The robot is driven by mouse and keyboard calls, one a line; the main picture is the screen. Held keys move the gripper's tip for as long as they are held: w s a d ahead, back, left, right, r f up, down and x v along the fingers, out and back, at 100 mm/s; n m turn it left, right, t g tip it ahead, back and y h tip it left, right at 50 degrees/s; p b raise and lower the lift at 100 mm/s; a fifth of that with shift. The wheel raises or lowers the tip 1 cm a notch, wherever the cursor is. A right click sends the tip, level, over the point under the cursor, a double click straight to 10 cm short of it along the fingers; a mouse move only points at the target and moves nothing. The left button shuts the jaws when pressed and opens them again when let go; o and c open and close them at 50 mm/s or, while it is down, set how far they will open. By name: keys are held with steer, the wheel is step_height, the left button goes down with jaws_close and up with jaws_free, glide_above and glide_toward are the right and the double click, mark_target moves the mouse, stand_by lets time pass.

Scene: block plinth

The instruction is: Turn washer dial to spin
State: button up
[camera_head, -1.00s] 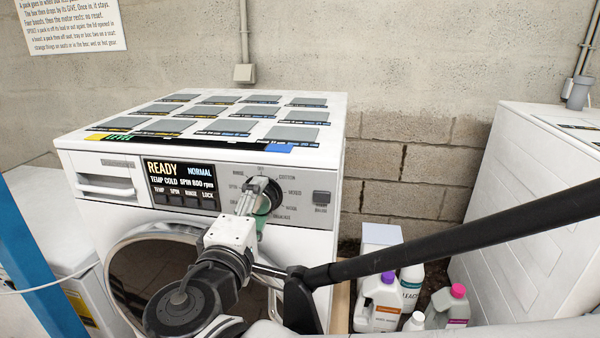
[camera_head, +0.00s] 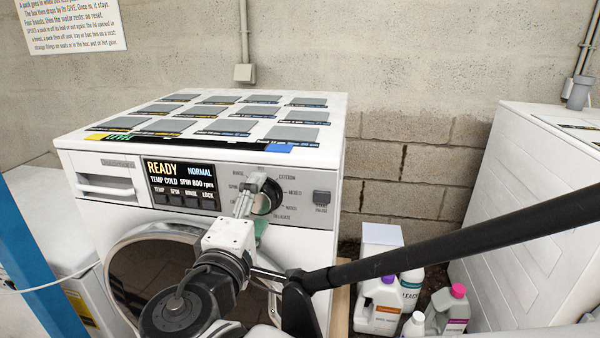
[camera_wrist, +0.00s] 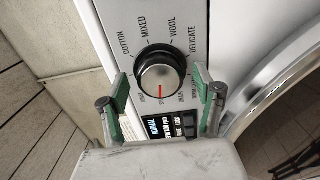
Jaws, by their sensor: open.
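The washer dial (camera_head: 268,196) is a round black knob with a silver face on the washer's front panel. In the wrist view the dial (camera_wrist: 160,74) carries a red mark pointing straight down the picture, towards small labels partly too fine to read. Cotton, mixed, wool and delicate labels ring its other side. My gripper (camera_wrist: 160,88) is open, its green-padded fingers left and right of the dial with visible gaps. In the head view my gripper (camera_head: 254,212) is at the dial's lower left, partly covering the panel. The display (camera_head: 181,184) reads READY, NORMAL, TEMP COLD, SPIN 800 rpm.
The washer (camera_head: 88,160) has a labelled grid of grey pads on top. Bottles (camera_head: 382,305) stand on the floor to its right. Another white machine (camera_head: 540,190) stands at the far right. The start button (camera_head: 321,198) sits right of the dial.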

steer(key=s+a, duration=0.1)
steer(key=s, duration=1)
steer(key=shift+s+a, duration=0.15)
steer(key=shift+a, duration=0.1)
steer(key=w+d+f+m+g+h, duration=0.1)
steer(key=w+d+f+m+g, duration=0.2)
steer(key=d, duration=0.5)
steer(key=w+d+f+m+g+h, duration=0.1)
steer(key=w+d+f+m+g, duration=0.15)
steer(key=w+d+f, duration=0.4)
steer(key=s+d+f+m+g+y, duration=0.2)
steer(key=s+d+m, duration=0.2)
steer(key=d, duration=0.4)
steer(key=s+d+f+m+g+y, duration=0.2)
steer(key=s+d+m+g, duration=0.1)
steer(key=d+m, duration=0.3)
steer(key=shift+s+d+m+y, duration=0.35)
steer(key=shift+s+d, duration=0.15)
steer(key=shift+d, duration=0.6)
steer(key=shift+f, duration=0.1)
steer(key=shift+c, duration=0.5)
